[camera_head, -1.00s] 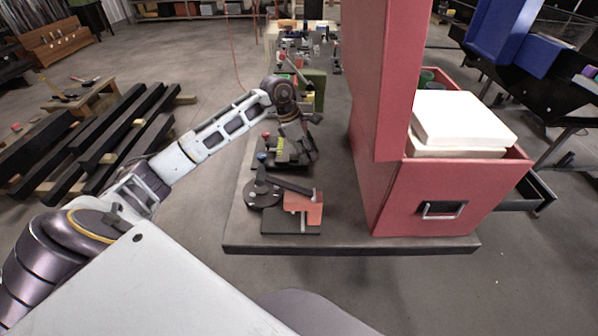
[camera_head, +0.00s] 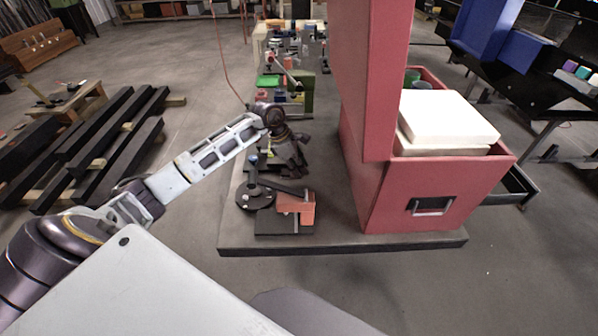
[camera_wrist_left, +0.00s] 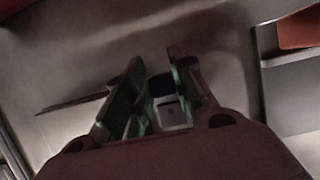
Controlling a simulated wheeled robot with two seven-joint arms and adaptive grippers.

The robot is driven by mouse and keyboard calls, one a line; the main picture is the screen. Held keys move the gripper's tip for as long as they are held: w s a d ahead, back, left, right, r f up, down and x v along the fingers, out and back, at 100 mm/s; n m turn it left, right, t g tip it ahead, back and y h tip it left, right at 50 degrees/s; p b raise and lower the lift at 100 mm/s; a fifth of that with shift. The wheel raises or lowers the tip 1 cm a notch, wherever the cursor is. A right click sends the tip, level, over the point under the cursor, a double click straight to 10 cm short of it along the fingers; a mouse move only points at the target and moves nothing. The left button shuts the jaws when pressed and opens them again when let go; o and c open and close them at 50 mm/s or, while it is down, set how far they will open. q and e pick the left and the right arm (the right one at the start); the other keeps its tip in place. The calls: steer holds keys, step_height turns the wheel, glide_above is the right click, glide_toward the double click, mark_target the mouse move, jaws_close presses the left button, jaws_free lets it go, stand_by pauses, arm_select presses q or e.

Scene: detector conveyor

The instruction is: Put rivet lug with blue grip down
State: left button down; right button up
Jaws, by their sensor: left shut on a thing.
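My left gripper (camera_head: 298,168) hangs low over the table top, pointing down, between a dark fixture and the red cabinet. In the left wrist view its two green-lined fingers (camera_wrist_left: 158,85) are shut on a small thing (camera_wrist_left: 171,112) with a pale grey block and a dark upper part. I take it for the rivet lug, but its blue grip cannot be made out. In the head view the gripper hides it. A blue knob (camera_head: 253,159) stands on the dark fixture with a round disc (camera_head: 254,196), left of the gripper. My right gripper is not in view.
An orange block (camera_head: 303,206) sits on the fixture's near end. The red cabinet (camera_head: 425,190) with white slabs (camera_head: 446,118) stands close on the right. Bare table top (camera_head: 338,215) shows between fixture and cabinet. Several small parts crowd the far end.

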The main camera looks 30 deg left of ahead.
mark_target(287, 172)
arm_select(q)
step_height(287, 172, down, 2)
steer(key=shift+f, duration=0.35)
steer(key=shift+f, duration=0.2)
steer(key=c, duration=1.2)
jaws_free()
steer(key=shift+r, duration=0.15)
steer(key=shift+r, duration=0.15)
steer(key=b+v, duration=0.1)
steer(key=v, duration=0.9)
steer(key=shift+a, duration=0.1)
steer(key=shift+v, duration=0.9)
steer(key=shift+o, duration=0.4)
